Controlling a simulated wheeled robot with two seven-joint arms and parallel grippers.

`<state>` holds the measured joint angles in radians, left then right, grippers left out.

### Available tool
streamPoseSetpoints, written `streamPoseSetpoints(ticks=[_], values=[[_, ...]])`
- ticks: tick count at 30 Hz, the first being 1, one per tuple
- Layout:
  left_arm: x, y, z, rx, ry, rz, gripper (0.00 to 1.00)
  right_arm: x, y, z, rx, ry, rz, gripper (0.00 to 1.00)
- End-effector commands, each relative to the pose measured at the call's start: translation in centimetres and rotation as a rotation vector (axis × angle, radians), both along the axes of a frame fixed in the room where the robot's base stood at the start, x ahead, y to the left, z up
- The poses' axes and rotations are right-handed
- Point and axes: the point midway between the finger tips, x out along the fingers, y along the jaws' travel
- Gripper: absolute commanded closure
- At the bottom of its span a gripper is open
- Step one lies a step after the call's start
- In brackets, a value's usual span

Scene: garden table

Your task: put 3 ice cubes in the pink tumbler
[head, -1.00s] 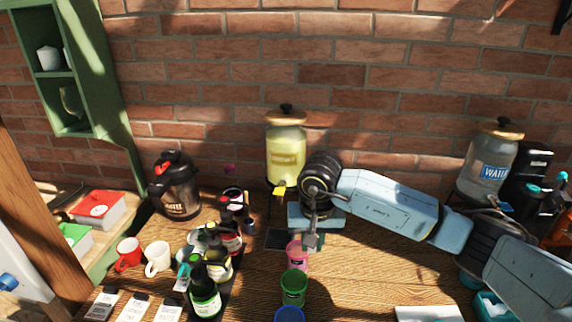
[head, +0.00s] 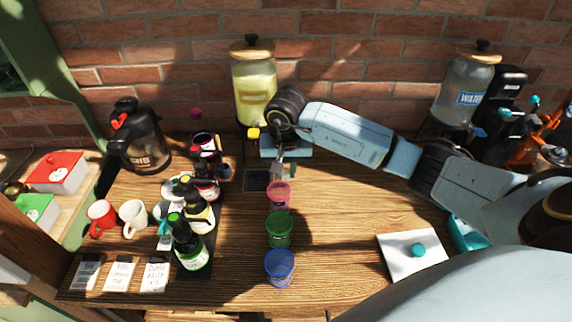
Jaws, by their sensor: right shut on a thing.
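The pink tumbler (head: 279,196) stands on the wooden table, at the back of a row with a green and a blue tumbler. My right gripper (head: 279,169) points down just above and behind its rim. It is shut on a small pale thing, which looks like an ice cube but is mostly hidden by the fingers. The inside of the pink tumbler is too small to make out. A teal container (head: 466,236) shows partly at the right, its inside hidden behind my arm. My left gripper is not in view.
The green tumbler (head: 279,230) and blue tumbler (head: 279,268) stand in front. Several bottles (head: 190,245) crowd the left. A lemonade dispenser (head: 254,88) stands behind, and a white lid (head: 412,256) with a teal knob lies right. The table between tumblers and lid is clear.

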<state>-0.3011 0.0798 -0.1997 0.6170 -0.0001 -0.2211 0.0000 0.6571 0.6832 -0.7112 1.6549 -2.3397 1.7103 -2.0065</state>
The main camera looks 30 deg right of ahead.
Motion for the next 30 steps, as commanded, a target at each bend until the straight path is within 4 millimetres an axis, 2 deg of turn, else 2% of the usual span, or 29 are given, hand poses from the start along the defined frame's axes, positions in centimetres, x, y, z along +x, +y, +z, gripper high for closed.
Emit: streamPoseSetpoints(ticks=[9, 10, 15, 25, 30], values=[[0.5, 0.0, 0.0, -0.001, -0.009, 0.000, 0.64, 0.0, 0.0, -0.2, 0.000, -0.001, 0.000, 1.00], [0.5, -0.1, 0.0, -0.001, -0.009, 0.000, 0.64, 0.0, 0.0, -0.2, -0.001, -0.001, 0.000, 0.79], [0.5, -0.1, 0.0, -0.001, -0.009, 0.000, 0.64, 0.0, 0.0, -0.2, -0.001, -0.001, 0.000, 0.57], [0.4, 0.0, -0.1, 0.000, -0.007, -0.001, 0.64, 0.0, 0.0, 0.1, 0.000, -0.002, 0.000, 0.56], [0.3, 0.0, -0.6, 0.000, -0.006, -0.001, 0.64, -0.1, 0.1, 2.2, -0.001, -0.007, 0.001, 0.56]])
